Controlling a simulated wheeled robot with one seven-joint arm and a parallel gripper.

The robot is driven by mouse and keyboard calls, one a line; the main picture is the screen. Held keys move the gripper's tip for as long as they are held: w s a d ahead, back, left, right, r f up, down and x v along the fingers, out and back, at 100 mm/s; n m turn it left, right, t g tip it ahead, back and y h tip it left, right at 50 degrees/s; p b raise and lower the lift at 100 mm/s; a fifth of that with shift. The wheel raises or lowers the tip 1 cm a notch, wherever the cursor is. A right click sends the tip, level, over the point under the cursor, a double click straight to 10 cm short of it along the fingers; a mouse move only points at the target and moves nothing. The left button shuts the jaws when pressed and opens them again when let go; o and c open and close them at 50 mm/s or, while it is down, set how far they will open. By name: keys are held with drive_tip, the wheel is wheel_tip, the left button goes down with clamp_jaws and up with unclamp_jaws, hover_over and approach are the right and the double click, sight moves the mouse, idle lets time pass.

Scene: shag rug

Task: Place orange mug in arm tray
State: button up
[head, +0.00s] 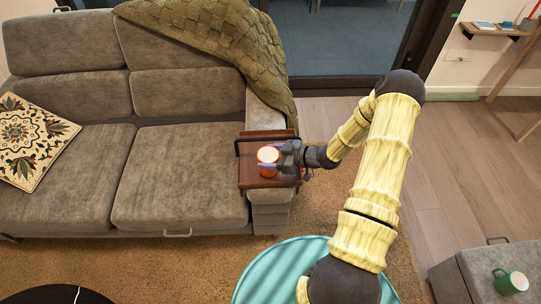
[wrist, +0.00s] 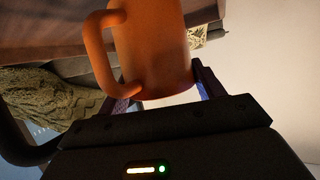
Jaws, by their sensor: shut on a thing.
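The orange mug (head: 268,158) is at the brown wooden arm tray (head: 252,180) on the sofa's right armrest in the head view. My gripper (head: 275,159) reaches it from the right and is shut on the mug. In the wrist view the mug (wrist: 155,45) sits between the two fingers of my gripper (wrist: 160,92), with its handle to the left. The brown tray surface (wrist: 45,35) shows beside it there. I cannot tell whether the mug touches the tray.
The grey sofa (head: 180,170) holds a patterned cushion (head: 30,140) and a green throw (head: 225,40). A green mug (head: 510,281) is on a grey ottoman (head: 465,275) at the lower right.

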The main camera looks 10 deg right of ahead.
drive_tip(key=shift+f, duration=0.15)
drive_tip(key=o, duration=0.9)
drive_tip(key=shift+c, duration=0.2)
drive_tip(key=shift+r, duration=0.25)
drive_tip(key=v, duration=1.2)
drive_tip(key=shift+p, duration=0.3)
drive_tip(key=shift+f, duration=0.1)
